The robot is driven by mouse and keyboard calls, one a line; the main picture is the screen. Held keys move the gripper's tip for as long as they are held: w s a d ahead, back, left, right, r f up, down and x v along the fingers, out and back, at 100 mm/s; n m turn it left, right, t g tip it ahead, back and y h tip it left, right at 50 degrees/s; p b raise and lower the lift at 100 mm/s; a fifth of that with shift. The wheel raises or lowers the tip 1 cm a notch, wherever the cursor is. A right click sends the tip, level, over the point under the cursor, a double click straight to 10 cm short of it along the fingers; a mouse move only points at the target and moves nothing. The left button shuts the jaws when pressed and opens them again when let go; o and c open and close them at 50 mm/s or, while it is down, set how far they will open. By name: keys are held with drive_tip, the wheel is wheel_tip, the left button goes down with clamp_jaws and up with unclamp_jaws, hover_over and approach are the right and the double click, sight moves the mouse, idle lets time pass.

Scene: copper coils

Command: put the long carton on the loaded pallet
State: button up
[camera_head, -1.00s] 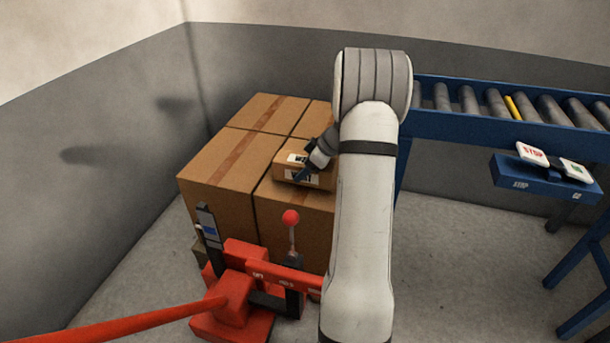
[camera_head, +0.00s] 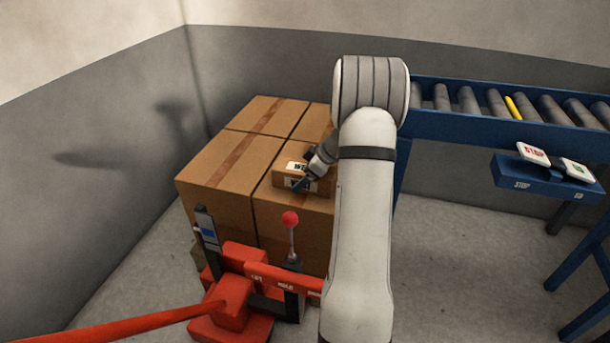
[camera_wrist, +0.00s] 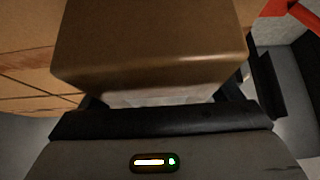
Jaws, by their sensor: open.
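The long carton (camera_head: 290,180), small and brown with white labels, is on top of the front right large box of the loaded pallet (camera_head: 232,170). My gripper (camera_head: 306,182) is at the carton, partly hidden behind my arm. In the wrist view the carton (camera_wrist: 150,40) fills the upper middle, between the fingers of my open gripper (camera_wrist: 165,95). The carton's right part is hidden by my arm in the head view. I cannot tell whether the fingers touch it.
A red pallet jack (camera_head: 240,290) stands in front of the stack, with a red-knobbed lever (camera_head: 290,220). A blue roller conveyor (camera_head: 460,125) with a stop-button box (camera_head: 545,180) is at the right. Grey walls are behind and left. Bare floor lies between arm and conveyor.

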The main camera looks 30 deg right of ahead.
drive_tip(key=shift+r+p, duration=0.2)
drive_tip(key=shift+p, duration=0.1)
drive_tip(key=p+v, duration=0.2)
drive_tip(key=v, duration=0.5)
drive_tip(key=shift+s+d+r, duration=0.1)
drive_tip(key=shift+r, duration=0.05)
